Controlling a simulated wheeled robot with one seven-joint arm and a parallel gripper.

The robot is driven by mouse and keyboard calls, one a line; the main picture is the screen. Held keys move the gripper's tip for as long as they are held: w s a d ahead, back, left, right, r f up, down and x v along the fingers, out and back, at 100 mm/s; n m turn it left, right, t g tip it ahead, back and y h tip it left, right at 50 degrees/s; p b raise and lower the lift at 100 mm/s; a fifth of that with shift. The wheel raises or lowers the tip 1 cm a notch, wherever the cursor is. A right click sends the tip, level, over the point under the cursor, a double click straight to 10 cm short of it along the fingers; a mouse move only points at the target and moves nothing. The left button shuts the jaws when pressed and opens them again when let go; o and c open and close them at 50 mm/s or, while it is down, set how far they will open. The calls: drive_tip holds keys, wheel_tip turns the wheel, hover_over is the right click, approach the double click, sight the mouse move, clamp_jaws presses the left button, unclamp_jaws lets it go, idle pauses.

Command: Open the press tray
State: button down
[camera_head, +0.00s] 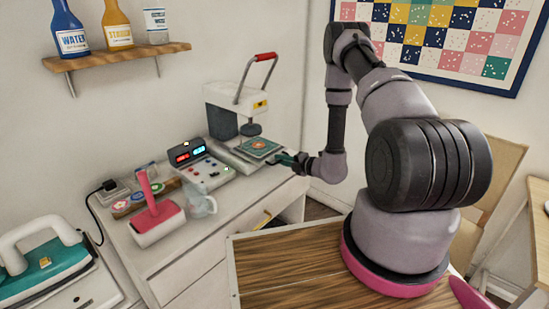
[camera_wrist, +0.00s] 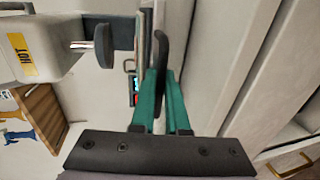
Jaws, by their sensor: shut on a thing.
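The press (camera_head: 235,105) stands at the back right of the white cabinet, with its red-gripped lever raised. Its press tray (camera_head: 258,147) extends in front of the body and bears a flat patterned piece. My gripper (camera_head: 297,161) is at the tray's right front edge. In the wrist view the teal fingers of my gripper (camera_wrist: 163,90) are shut on a narrow dark part, seemingly the tray's handle. The press body (camera_wrist: 45,50) with a yellow HOT label and its dark round press head (camera_wrist: 103,46) show at left. The exact contact is partly hidden by the fingers.
A control box (camera_head: 200,165) with lit displays stands left of the press. A pink-handled tool (camera_head: 157,215), a clear mug (camera_head: 200,205) and an iron (camera_head: 42,260) are further left. A shelf (camera_head: 115,57) holds bottles above. A wooden tabletop (camera_head: 300,265) lies in front.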

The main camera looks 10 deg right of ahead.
drive_tip(key=f+v, duration=0.2)
drive_tip(key=v, duration=0.7)
drive_tip(key=shift+s+d, duration=0.25)
drive_tip(key=shift+s, duration=0.15)
drive_tip(key=c, duration=0.9)
unclamp_jaws()
drive_tip(key=shift+c, duration=0.2)
drive_tip(key=v, duration=1)
drive_tip(key=shift+s+d, duration=0.25)
drive_tip(key=shift+s, duration=0.05)
drive_tip(key=shift+r, duration=0.15)
